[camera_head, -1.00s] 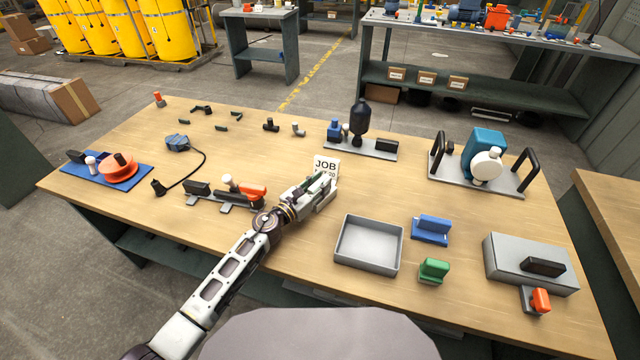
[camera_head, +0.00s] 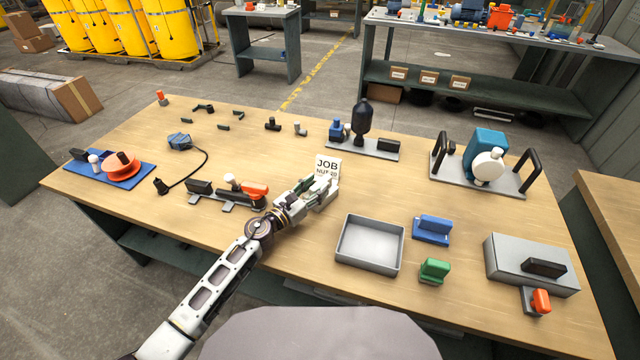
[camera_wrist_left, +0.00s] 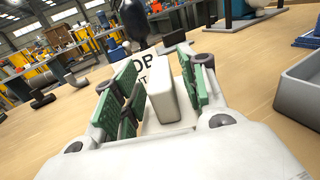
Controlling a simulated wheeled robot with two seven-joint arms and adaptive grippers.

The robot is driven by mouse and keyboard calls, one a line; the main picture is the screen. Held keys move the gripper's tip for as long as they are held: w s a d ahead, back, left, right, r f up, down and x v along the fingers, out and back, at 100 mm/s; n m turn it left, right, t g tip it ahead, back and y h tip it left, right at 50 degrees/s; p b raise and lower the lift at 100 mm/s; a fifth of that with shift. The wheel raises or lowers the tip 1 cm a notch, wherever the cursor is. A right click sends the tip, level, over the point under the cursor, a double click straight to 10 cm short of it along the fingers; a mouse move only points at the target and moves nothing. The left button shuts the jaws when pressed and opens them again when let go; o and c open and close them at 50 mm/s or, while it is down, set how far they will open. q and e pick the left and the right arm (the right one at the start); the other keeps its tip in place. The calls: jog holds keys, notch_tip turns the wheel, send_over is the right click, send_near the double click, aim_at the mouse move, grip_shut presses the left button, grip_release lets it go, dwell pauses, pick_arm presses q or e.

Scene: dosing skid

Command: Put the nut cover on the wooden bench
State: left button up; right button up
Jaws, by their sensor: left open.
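My left gripper (camera_head: 320,190) is low over the wooden bench (camera_head: 280,315), just in front of the white job card (camera_head: 327,164). In the left wrist view its green finger pads (camera_wrist_left: 155,95) are apart. A pale, upright block (camera_wrist_left: 165,95) stands between the pads, with visible space at its left side. I cannot tell for certain whether this block is the nut cover. The fingers hide most of it in the head view. The card, partly hidden, stands behind it in the left wrist view. My right gripper is not in view.
A grey open tray (camera_head: 369,244) sits right of the gripper, with blue (camera_head: 431,229) and green (camera_head: 434,270) blocks beyond it. A fixture with a red part (camera_head: 254,190) lies close on the left. A black-bottle stand (camera_head: 363,145) is behind.

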pick_arm(q)
jog(key=v, duration=0.5)
jog(key=shift+s+a+f, duration=0.1)
jog(key=shift+s+a, duration=0.1)
jog(key=shift+s, duration=0.05)
jog(key=shift+b+v, duration=0.45)
jog(key=shift+v, duration=0.85)
jog(key=shift+s+a, duration=0.2)
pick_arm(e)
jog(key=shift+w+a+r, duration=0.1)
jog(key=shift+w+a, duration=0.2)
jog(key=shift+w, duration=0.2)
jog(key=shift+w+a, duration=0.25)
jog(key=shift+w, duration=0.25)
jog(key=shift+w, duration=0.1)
